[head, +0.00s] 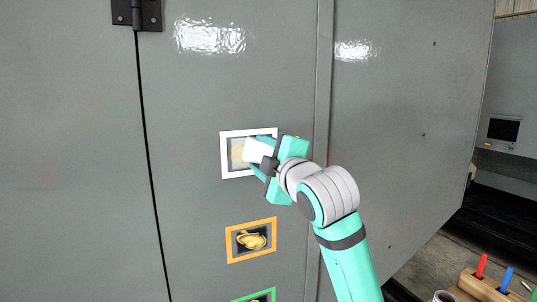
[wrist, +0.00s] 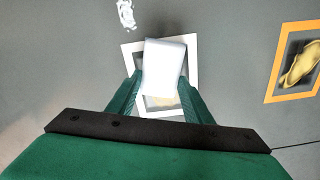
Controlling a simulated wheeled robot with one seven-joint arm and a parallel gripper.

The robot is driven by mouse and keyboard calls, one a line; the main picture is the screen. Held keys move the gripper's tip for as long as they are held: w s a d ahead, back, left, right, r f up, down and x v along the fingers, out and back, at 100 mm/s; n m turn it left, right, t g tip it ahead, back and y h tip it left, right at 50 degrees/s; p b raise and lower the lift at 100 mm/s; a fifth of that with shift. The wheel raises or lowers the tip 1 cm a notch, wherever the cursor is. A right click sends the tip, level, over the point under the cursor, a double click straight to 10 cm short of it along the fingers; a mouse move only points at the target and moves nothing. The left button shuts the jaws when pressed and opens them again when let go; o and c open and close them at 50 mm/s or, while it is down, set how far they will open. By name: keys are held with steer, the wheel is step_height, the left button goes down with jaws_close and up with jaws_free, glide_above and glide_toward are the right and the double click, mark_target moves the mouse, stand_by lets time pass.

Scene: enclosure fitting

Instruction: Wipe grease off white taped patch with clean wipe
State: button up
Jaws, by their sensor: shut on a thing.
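The white taped patch (head: 224,156) is a white square frame on the grey cabinet door, with a faint tan grease smear (head: 238,153) inside it. My gripper (head: 258,155) is in front of the patch and shut on a white wipe (head: 258,149). In the wrist view the wipe (wrist: 164,68) stands between the fingers and covers the middle of the white frame (wrist: 192,72). Some tan smear shows below it (wrist: 160,101). I cannot tell whether the wipe touches the door.
Below is an orange taped patch (head: 229,246) with a thick yellow grease blob (head: 251,240). A green taped patch (head: 270,292) is lower still. A hinge (head: 137,14) is at top left. A wooden holder (head: 483,286) with red and blue items stands at bottom right.

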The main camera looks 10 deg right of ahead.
steer(key=shift+s+a, duration=0.25)
steer(key=shift+a, duration=0.45)
steer(key=shift+s+a, duration=0.25)
steer(key=shift+a, duration=0.5)
steer(key=shift+s+a, duration=0.25)
steer(key=shift+a, duration=0.45)
steer(key=shift+s+a, duration=0.2)
steer(key=shift+a, duration=0.6)
steer(key=shift+s+a, duration=0.2)
steer(key=shift+a, duration=0.6)
steer(key=shift+s, duration=0.15)
steer(key=shift+v, duration=2.85)
steer(key=shift+s+d, duration=0.1)
steer(key=v, duration=0.2)
steer(key=shift+s+d, duration=0.15)
steer(key=shift+s, duration=0.2)
steer(key=shift+w, duration=0.1)
